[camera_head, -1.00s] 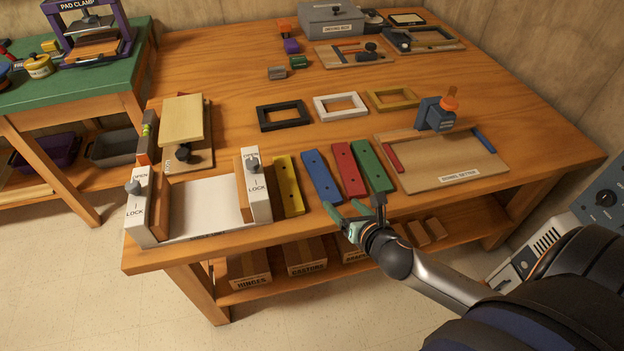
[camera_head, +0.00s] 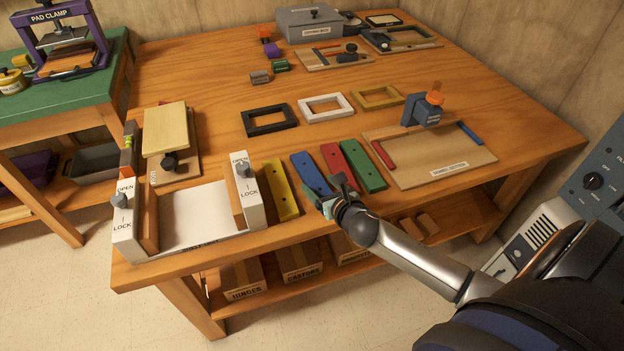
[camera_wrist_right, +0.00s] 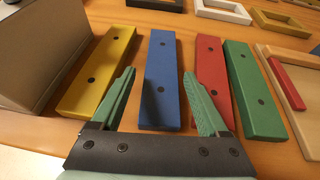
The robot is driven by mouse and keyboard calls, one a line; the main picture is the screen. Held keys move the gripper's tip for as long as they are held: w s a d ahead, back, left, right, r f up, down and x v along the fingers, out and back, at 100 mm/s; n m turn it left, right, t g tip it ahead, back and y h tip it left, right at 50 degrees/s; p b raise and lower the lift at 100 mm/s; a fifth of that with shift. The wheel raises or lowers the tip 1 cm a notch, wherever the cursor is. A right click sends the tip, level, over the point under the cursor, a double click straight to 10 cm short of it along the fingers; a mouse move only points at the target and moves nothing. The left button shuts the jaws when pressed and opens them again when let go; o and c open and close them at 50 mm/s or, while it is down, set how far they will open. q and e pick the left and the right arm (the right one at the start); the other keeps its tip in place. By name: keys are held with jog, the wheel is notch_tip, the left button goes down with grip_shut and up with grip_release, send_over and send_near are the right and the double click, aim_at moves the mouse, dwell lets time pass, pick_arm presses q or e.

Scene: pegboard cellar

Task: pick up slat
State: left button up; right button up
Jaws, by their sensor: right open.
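Flat wooden slats with two dark holes each lie side by side near the table's front edge: a yellow slat (camera_head: 281,190), a blue slat (camera_head: 309,170), a red slat (camera_head: 333,160) and a green slat (camera_head: 363,166). My right gripper (camera_head: 324,189) is open and empty at the front end of the blue slat. In the right wrist view, the blue slat (camera_wrist_right: 161,85) lies between the two green fingers as seen from above, with the right finger beside the red slat (camera_wrist_right: 211,70). I cannot tell the height gap. My left gripper is not in view.
A white clamp fixture (camera_head: 190,213) with LOCK knobs stands left of the yellow slat. A labelled wooden board (camera_head: 430,165) with a blue and orange device lies right of the green slat. Black, white and yellow frames lie behind the slats.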

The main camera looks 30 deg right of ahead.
aim_at(313, 177)
jog(key=b+x, duration=0.1)
jog(key=x, duration=0.2)
jog(key=shift+w+d+f, duration=0.2)
jog(key=shift+w+f, duration=0.25)
jog(key=shift+w, duration=0.35)
jog(key=c, duration=1.2)
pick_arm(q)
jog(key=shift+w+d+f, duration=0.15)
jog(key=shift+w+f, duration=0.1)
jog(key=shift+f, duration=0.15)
pick_arm(e)
jog(key=shift+d, duration=0.1)
